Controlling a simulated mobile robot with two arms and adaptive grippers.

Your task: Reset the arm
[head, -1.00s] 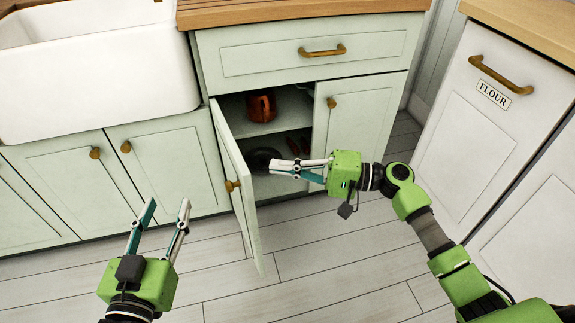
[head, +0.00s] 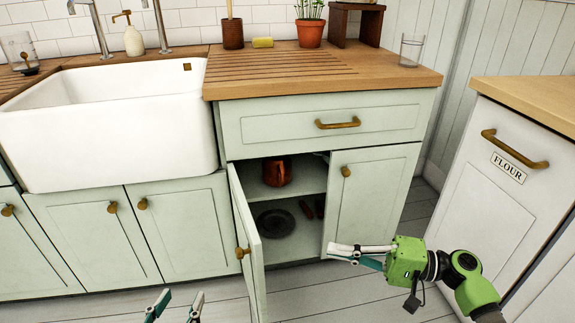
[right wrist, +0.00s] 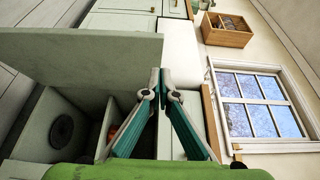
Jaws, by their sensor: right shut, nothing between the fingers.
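My right gripper (head: 332,252) is shut and empty in the head view. It is just in front of the lower edge of the open cabinet, at the right of the opening. Its closed fingertips also show in the right wrist view (right wrist: 160,75). My left gripper (head: 179,298) is at the bottom edge of the head view, its two fingertips apart and nothing between them; the rest of it is cut off.
The left cabinet door (head: 243,240) stands open toward me. A copper-coloured mug (head: 277,173) is on the upper shelf; a dark plate (head: 275,223) lies below. The closed right door (head: 372,200) and the flour cabinet (head: 490,190) flank my right arm. Floor in front is clear.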

